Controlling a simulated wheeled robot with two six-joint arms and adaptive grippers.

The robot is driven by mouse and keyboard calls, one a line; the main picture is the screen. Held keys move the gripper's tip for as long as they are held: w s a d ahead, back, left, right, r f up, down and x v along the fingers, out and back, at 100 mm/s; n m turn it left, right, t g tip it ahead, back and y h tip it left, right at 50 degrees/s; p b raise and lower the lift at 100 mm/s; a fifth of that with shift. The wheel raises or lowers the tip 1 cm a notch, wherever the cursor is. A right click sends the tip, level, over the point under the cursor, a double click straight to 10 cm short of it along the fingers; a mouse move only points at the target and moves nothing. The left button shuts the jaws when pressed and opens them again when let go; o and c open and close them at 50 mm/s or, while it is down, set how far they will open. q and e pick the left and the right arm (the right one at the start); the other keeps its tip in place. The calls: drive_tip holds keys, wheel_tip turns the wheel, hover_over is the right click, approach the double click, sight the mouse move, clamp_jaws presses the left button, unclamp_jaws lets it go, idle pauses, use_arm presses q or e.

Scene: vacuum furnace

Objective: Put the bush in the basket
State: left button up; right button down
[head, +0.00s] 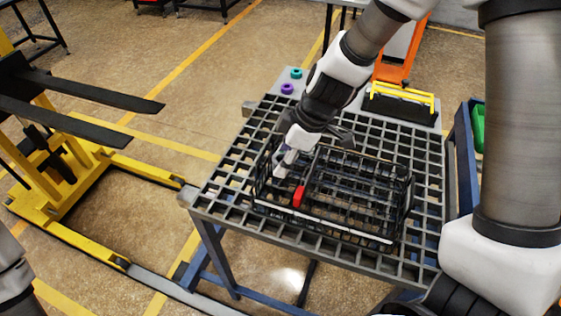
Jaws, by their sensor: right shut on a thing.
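The basket (330,225) is a black wire basket on the grey grid-top table, with a pale strip along its front edge. My right gripper (287,172) reaches down into the left part of the basket. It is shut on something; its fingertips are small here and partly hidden. A small red piece, seemingly the bush (299,197), shows at the fingertips, near the basket's front wall. Whether it touches the basket floor cannot be told. My left gripper is not in view.
A purple ring (287,88) and a teal ring (296,73) lie on the table's back left. A black holder with yellow bars (402,97) stands at the back right. A yellow forklift (75,165) stands at the left, its dark forks pointing towards the table.

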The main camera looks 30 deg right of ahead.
drive_tip(key=shift+w+d+f, duration=0.25)
drive_tip(key=shift+w+f, duration=0.15)
drive_tip(key=shift+f, duration=0.05)
drive_tip(key=b, duration=0.3)
hover_over(277, 194)
drive_tip(key=s, duration=0.1)
drive_tip(key=f, duration=0.4)
drive_tip(key=shift+s+d+f, duration=0.15)
drive_tip(key=shift+d+f, duration=0.05)
drive_tip(key=shift+d, duration=0.15)
drive_tip(key=f, duration=0.1)
drive_tip(key=f+b, duration=0.1)
drive_tip(key=f, duration=0.1)
drive_tip(key=f+b, duration=0.1)
drive_tip(key=shift+w+d+f, duration=0.15)
drive_tip(key=shift+w+d, duration=0.15)
drive_tip(key=shift+d, duration=0.05)
drive_tip(key=shift+w+f, duration=0.1)
drive_tip(key=shift+s+a+r, duration=0.15)
drive_tip(key=shift+s+r, duration=0.05)
drive_tip(key=shift+r, duration=0.05)
drive_tip(key=shift+f, duration=0.15)
drive_tip(key=c, duration=0.9)
unclamp_jaws()
drive_tip(key=o, duration=0.3)
drive_tip(key=shift+w, duration=0.1)
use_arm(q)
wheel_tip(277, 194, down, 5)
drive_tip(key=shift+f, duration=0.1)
